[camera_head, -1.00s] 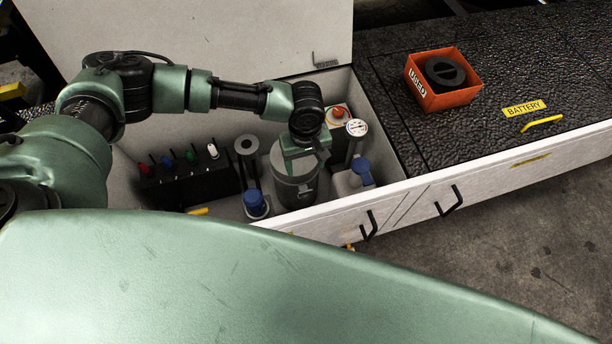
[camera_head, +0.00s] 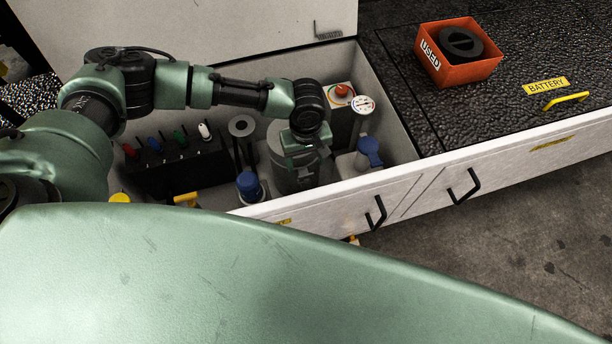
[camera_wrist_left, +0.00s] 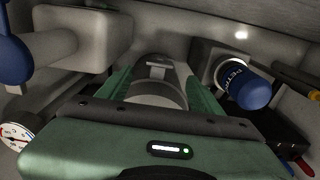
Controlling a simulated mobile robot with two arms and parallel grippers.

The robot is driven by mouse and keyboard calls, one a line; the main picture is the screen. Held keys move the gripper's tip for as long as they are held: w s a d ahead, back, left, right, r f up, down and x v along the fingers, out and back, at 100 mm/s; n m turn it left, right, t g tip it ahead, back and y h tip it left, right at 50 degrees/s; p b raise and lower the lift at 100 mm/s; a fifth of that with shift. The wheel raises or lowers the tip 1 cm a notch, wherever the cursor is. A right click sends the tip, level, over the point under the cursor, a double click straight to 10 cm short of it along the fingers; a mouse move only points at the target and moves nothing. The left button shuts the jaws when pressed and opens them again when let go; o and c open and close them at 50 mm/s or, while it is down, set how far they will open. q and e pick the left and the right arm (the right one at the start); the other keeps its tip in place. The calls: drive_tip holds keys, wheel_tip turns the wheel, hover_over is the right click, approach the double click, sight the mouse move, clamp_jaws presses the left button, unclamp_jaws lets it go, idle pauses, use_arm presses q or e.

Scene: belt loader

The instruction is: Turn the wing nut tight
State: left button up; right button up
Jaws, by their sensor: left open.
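A grey round canister (camera_head: 290,178) stands in the open compartment in the head view. In the left wrist view its pale round top (camera_wrist_left: 155,95) lies below my gripper. A small grey T-shaped piece, which looks like the wing nut (camera_wrist_left: 157,67), shows on it between my fingers. My left gripper (camera_head: 303,150) points down over the canister and is open. In the left wrist view its green fingers (camera_wrist_left: 158,84) stand on both sides of the piece. I cannot tell whether they touch it. The wing nut is hidden by my gripper in the head view. My right gripper is out of view.
Close around the canister are a blue-capped part (camera_head: 249,186), a blue knob (camera_head: 369,150), a dial gauge (camera_head: 363,105) and a red button (camera_head: 342,90). A black block with coloured knobs (camera_head: 175,160) is left. The compartment's front wall (camera_head: 330,190) is near. An orange box (camera_head: 470,72) sits right.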

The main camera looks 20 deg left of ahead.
sight(306, 175)
use_arm(q)
wheel_tip(306, 175, down, 7)
drive_tip(key=shift+f, duration=0.15)
idle(0.4)
